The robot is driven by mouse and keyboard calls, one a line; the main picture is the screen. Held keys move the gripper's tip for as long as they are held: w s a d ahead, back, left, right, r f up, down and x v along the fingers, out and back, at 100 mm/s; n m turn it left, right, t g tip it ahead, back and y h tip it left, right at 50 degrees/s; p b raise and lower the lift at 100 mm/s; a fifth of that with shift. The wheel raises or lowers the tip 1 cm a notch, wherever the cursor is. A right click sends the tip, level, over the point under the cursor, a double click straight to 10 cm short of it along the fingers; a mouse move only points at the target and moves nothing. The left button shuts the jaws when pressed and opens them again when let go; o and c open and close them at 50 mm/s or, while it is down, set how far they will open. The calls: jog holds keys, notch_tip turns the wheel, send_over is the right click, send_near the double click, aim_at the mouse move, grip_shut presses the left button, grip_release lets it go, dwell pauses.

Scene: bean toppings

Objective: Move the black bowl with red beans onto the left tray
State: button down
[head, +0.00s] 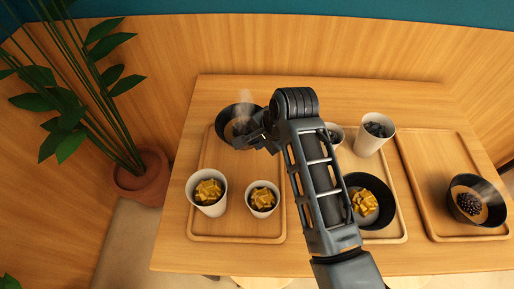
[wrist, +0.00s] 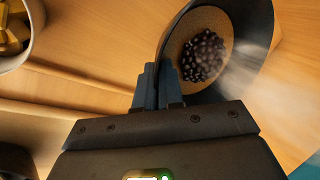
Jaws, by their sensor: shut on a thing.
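A black bowl (head: 224,128) appears over the back part of the left tray (head: 215,233) in the head view, partly covered by my gripper. The bowl also shows in the wrist view (wrist: 262,42), with a pile of dark beans (wrist: 203,56) on a brown filling. The beans look nearly black there, and steam rises from the bowl. My gripper (head: 258,136) is shut on the bowl's near rim, with its fingers also visible in the wrist view (wrist: 157,88). I cannot tell whether the bowl touches the tray or hangs above it.
Two white cups of yellow cubes (head: 208,197) (head: 263,201) stand at the left tray's front. The middle tray (head: 399,233) has a black bowl of yellow cubes (head: 384,211) and white cups (head: 368,147). The right tray (head: 422,165) holds another dark-topped black bowl (head: 478,221). A potted plant (head: 142,180) stands left.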

jog(key=shift+a+f, duration=0.1)
jog(key=shift+a, duration=0.25)
jog(key=shift+f, duration=2.05)
jog(key=shift+f, duration=0.15)
jog(key=c, duration=1.3)
grip_release()
jog(key=v, duration=1.2)
jog(key=shift+p, duration=0.3)
